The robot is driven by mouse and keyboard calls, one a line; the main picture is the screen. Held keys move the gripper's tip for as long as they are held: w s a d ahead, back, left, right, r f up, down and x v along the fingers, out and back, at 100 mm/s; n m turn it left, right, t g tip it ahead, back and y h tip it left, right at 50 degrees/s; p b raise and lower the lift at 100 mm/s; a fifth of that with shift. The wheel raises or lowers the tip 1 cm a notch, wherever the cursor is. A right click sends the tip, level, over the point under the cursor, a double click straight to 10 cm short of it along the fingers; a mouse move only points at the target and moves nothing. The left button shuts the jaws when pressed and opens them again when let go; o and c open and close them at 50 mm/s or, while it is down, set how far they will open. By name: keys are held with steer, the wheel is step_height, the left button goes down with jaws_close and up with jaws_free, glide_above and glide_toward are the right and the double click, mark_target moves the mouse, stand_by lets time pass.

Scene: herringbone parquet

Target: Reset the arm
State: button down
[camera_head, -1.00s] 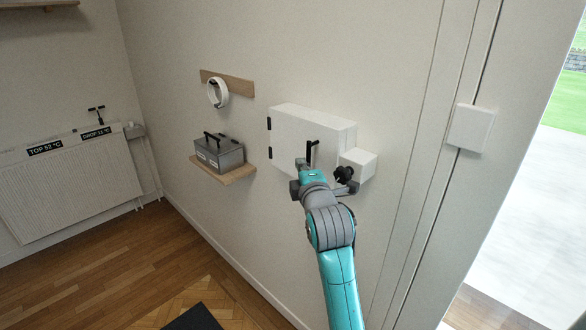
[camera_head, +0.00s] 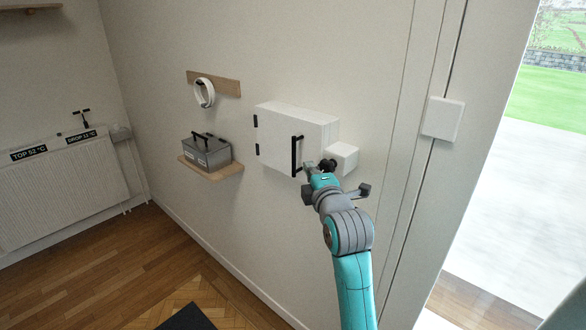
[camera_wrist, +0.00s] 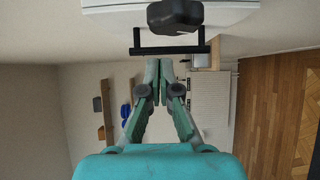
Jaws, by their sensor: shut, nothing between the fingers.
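My gripper (camera_head: 309,168) is shut and empty, with its fingertips together in the wrist view (camera_wrist: 159,68). In the head view it is just right of the black handle (camera_head: 297,156) of a white wall cabinet (camera_head: 275,138). The cabinet door looks closed. In the wrist view the handle (camera_wrist: 170,50) lies just beyond the fingertips; I cannot tell whether they touch it. A dark knob (camera_wrist: 175,17) is above the handle there. My arm rises from the lower right.
A small white box (camera_head: 345,155) with the black knob (camera_head: 327,165) is right of the cabinet. A grey toolbox (camera_head: 207,152) sits on a wooden shelf (camera_head: 225,173). A white ring (camera_head: 204,93) hangs above it. A radiator (camera_head: 60,180) is at left. A doorway opens at right.

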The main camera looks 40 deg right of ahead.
steer(key=shift+s+d, duration=0.65)
steer(key=shift+s, duration=0.35)
steer(key=s+a+f+m+y, duration=0.25)
steer(key=s+a+f, duration=0.35)
steer(key=a+f, duration=0.55)
steer(key=s+a+f+m+y, duration=0.2)
steer(key=s+a+f+m, duration=0.3)
steer(key=a+f, duration=0.6)
steer(key=s+a+f+m+y, duration=0.1)
steer(key=s+a, duration=0.2)
steer(key=s, duration=0.6)
steer(key=s+a+f+m+y, duration=0.2)
steer(key=s+a, duration=0.1)
steer(key=s, duration=0.5)
steer(key=s+a+f+m+y, duration=0.1)
steer(key=s+a, duration=0.3)
steer(key=s, duration=0.5)
steer(key=shift+s+f+g+y, duration=0.15)
steer(key=shift+s+g+y, duration=0.15)
steer(key=shift+s+y, duration=0.05)
